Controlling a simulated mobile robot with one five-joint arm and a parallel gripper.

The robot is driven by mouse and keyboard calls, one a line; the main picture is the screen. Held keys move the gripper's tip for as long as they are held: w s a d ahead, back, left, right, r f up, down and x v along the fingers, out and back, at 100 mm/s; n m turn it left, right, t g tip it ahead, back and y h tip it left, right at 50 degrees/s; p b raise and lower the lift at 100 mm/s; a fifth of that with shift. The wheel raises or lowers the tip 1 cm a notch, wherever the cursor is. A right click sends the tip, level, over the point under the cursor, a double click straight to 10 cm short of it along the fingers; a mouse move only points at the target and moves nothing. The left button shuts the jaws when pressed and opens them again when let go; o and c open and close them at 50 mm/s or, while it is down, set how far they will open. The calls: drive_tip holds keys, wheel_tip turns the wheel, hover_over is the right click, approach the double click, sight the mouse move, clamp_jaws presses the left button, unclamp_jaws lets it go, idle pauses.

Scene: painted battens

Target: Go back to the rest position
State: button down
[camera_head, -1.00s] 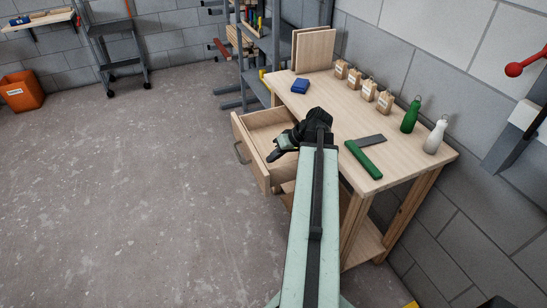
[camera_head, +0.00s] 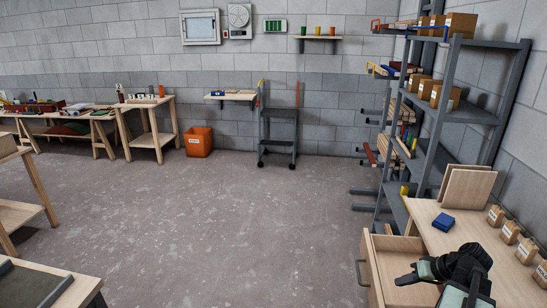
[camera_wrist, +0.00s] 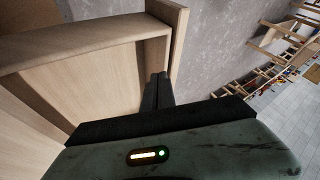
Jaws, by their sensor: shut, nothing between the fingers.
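My gripper (camera_head: 408,278) is at the lower right of the head view, in front of the open drawer of the wooden bench. In the wrist view its dark fingers (camera_wrist: 157,92) are together, with nothing between them. The pale wooden drawer (camera_head: 381,246) is pulled out, and its bare inside fills the left of the wrist view (camera_wrist: 95,75). I cannot tell from these views how far the fingers are from the drawer. The arm covers part of the drawer and bench.
An orange bin (camera_head: 199,142) and a grey cart (camera_head: 278,130) stand far off. The middle floor is clear.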

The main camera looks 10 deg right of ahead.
drive_tip(key=w+a+f+n+g+y, duration=0.1)
drive_tip(key=w+a+n+g, duration=0.3)
drive_tip(key=a, duration=0.9)
drive_tip(key=w+a+n, duration=0.2)
drive_tip(key=w+a, duration=0.4)
drive_tip(key=a, duration=0.7)
drive_tip(key=s+a+f+m+g+h, duration=0.1)
drive_tip(key=a+m+h, duration=0.1)
drive_tip(key=a, duration=0.3)
drive_tip(key=s+a+f+m+g+h+p, duration=0.1)
drive_tip(key=s+a+h, duration=0.1)
drive_tip(key=a, duration=0.4)
drive_tip(key=shift+f+m+h, duration=0.3)
drive_tip(key=shift+m+h, duration=0.1)
drive_tip(key=shift+h, duration=0.2)
